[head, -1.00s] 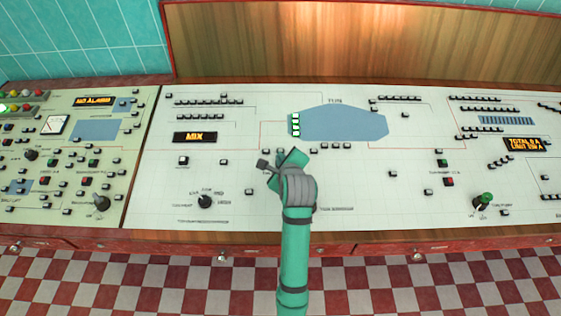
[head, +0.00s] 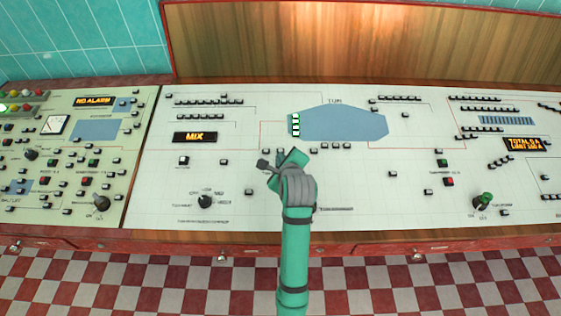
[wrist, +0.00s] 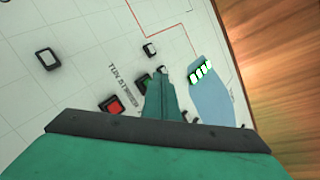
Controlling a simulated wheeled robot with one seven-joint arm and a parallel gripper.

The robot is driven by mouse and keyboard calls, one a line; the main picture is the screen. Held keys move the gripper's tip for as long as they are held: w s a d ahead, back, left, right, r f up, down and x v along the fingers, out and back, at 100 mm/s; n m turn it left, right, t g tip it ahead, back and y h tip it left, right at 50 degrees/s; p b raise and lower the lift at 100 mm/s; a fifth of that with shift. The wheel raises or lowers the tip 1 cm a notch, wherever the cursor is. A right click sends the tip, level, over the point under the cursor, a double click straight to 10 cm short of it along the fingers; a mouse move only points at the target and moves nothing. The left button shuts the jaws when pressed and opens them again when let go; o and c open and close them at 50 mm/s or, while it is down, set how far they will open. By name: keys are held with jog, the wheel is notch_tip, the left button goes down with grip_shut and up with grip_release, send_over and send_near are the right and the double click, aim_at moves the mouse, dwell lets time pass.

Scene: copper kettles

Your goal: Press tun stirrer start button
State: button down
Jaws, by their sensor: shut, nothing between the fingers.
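The tun stirrer label (wrist: 124,84) is in the wrist view. A red button (wrist: 114,106) in a dark frame is beside it. A green button (wrist: 143,82) is on the label's other side, partly hidden behind my gripper. My gripper (wrist: 166,76) is shut and empty, its tips right beside the green button in the picture; I cannot tell whether they touch it. In the head view my gripper (head: 294,154) is over the panel just below the blue tun shape (head: 345,124) and hides the stirrer buttons.
The white control panel (head: 330,222) carries many small buttons. An orange MIX display (head: 195,137) is lit. A wooden backboard (head: 360,45) rises behind.

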jog(key=shift+f, duration=0.1)
dwell(0.3)
jog(key=shift+w+f, duration=0.1)
jog(key=shift+f, duration=0.2)
jog(key=shift+f, duration=0.35)
dwell(0.7)
jog(key=shift+r, duration=0.8)
jog(key=shift+s+r, duration=0.2)
jog(key=shift+r, duration=0.6)
jog(key=shift+s+r, duration=0.2)
jog(key=shift+r, duration=0.65)
jog(key=shift+s+r, duration=0.2)
jog(key=shift+r, duration=0.6)
